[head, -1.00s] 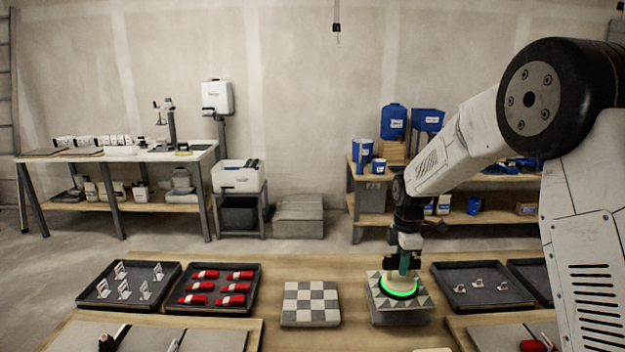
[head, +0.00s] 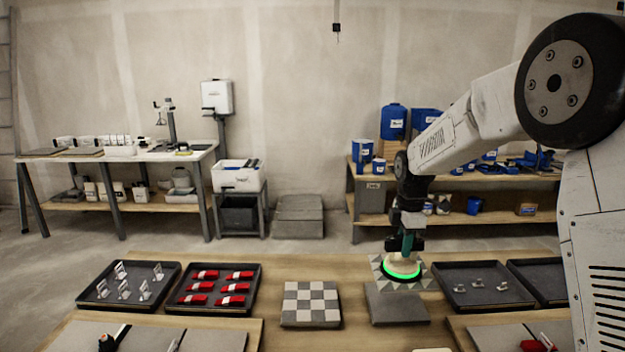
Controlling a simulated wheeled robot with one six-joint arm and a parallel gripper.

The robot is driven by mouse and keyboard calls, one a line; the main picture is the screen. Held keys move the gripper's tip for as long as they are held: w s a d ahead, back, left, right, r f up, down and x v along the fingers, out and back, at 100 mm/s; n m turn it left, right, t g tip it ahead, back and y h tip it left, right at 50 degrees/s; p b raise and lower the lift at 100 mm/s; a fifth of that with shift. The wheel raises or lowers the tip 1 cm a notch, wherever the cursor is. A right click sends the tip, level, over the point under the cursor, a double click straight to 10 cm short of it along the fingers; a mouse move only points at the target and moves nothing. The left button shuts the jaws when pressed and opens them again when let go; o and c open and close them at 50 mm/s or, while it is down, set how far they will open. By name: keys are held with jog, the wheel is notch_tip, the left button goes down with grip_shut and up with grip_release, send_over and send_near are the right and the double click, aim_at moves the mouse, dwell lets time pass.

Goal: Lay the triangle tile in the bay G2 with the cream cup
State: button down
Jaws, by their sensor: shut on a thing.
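My gripper (head: 407,243) is shut on the cream cup (head: 403,262), which has a glowing green ring at its base. The cup sits on top of the triangle tile (head: 428,279), a square tile with a grey and pale triangle pattern. The tile hangs under the cup, apart from the plain grey block (head: 398,306) below and in front of it. The cup and gripper hide the tile's middle. No bay label reads clearly, so I cannot tell which place is G2.
A checkered tile (head: 311,303) lies left of the grey block. Dark trays with red pieces (head: 258,274), with pale clips (head: 93,297) and with small pieces (head: 459,299) stand on the wooden table (head: 345,265). Grey panels (head: 215,342) lie at the front edge.

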jog(key=shift+r, duration=0.25)
jog(key=shift+r, duration=0.6)
jog(key=s+a, duration=1.1)
jog(key=a, duration=0.4)
jog(key=s+a, duration=1.2)
jog(key=a, duration=0.4)
jog(key=s+a, duration=1.1)
jog(key=a, duration=0.4)
jog(key=shift+s+a, duration=0.35)
jog(key=shift+s, duration=0.05)
jog(key=shift+f, duration=0.2)
jog(key=shift+f, duration=2.3)
